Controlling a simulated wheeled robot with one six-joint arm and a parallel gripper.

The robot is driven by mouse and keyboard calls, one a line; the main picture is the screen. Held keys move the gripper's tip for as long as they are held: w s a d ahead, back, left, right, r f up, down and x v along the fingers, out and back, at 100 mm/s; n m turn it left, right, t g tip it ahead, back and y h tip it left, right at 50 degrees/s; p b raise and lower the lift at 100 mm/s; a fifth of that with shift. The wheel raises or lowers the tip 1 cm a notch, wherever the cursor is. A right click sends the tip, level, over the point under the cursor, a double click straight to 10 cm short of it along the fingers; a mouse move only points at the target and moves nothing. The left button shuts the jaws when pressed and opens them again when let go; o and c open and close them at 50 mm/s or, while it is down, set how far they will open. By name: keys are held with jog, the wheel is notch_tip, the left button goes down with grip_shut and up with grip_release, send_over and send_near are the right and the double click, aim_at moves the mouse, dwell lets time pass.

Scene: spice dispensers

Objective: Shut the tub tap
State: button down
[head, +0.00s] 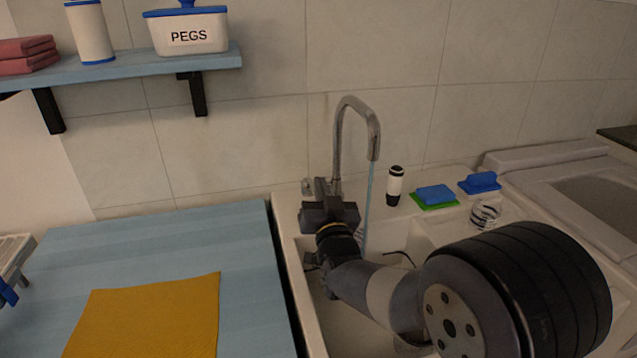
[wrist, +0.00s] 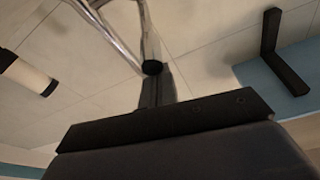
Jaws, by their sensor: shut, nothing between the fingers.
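The tub tap (head: 357,108) is a tall curved metal spout at the back of the white tub. A thin bluish stream of water (head: 368,200) runs down from its mouth. My gripper (head: 322,188) is shut and empty, close by the base of the spout, and hides much of the base. A small grey piece (head: 307,187) shows just left of the fingers; I cannot tell whether it is the handle. In the wrist view the metal spout (wrist: 115,35) rises just beyond my shut fingers (wrist: 154,85). Whether they touch the tap is unclear.
A black-and-white bottle (head: 395,186), a blue and green sponge (head: 435,196), a blue brush (head: 480,182) and a striped ball (head: 486,213) are right of the tap. A blue counter (head: 170,240) with a yellow cloth (head: 150,315) lies left. A shelf (head: 150,64) hangs above.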

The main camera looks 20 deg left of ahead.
jog(key=shift+s+d+f+b, duration=0.15)
jog(key=shift+f+b, duration=0.25)
jog(key=shift+b, duration=0.35)
jog(key=shift+s+d+f+b, duration=0.1)
jog(key=shift+f+b, duration=0.3)
jog(key=shift+b, duration=0.35)
jog(key=s+d+r, duration=0.1)
jog(key=s+d, duration=0.5)
jog(key=s, duration=0.1)
jog(key=a+f+x, duration=0.1)
jog(key=f+x, duration=0.1)
jog(key=x, duration=0.7)
jog(key=shift+f, duration=0.4)
